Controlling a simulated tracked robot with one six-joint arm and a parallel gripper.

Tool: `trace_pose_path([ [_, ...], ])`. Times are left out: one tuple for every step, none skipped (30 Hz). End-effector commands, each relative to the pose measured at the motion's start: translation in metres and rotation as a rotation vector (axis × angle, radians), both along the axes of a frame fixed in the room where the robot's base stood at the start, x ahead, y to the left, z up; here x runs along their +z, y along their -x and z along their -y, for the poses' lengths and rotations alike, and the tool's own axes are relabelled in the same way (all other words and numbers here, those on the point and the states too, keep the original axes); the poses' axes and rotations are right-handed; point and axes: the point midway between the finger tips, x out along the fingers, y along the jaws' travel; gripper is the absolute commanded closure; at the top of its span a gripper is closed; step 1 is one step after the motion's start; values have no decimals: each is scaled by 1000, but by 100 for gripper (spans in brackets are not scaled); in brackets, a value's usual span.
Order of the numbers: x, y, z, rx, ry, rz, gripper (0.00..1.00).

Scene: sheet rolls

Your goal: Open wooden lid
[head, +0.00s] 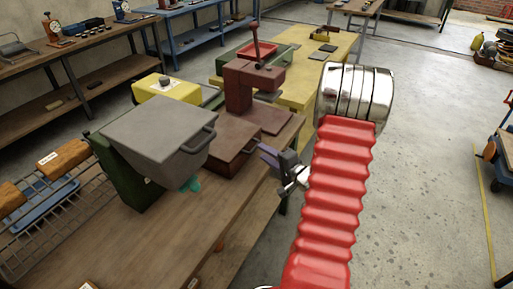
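A dark reddish-brown box with a flat lid (228,143) sits on the workbench, left of my gripper. It looks wooden, and a dark handle (252,151) is on its right side. The lid looks closed. My gripper (268,155) is at the bench's right edge, with a purplish finger pointing left at the handle. I cannot tell whether it touches the handle. The gripper is small and partly hidden by its own body, so its opening is unclear. My red ribbed arm fills the lower right.
A grey lid with a handle (158,132) tops a green box, left of the brown box. A dark red press (240,85) stands behind. A wire rack (50,215) is at left. The wooden bench top (150,245) is clear in front; open floor lies right.

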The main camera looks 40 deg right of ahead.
Motion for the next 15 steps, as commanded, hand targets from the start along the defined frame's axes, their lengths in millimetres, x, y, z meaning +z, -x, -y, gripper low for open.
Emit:
trace_pose_path([
  [-2, -9, -1, 4, -1, 0, 71],
  [-3, -13, -1, 4, -1, 0, 71],
  [-4, -19, 0, 3, -1, -1, 71],
  [-5, -24, 0, 3, 0, -1, 71],
  [-6, -28, 0, 4, 0, 0, 71],
  [-7, -34, 0, 3, 0, 0, 71],
  [-8, -38, 1, 3, -1, 0, 71],
  [-8, -42, 1, 3, 0, 0, 71],
  [-9, -47, 1, 4, 1, 0, 71],
  [-10, -50, 2, 3, 0, -1, 71],
  [-10, -53, 2, 2, 1, -1, 71],
  [-11, -56, 3, 1, 1, -1, 71],
  [-11, -58, 3, 1, 1, -1, 71],
  [-11, -60, 3, 2, 1, -1, 71],
  [-12, -61, 2, 2, 0, -1, 71],
])
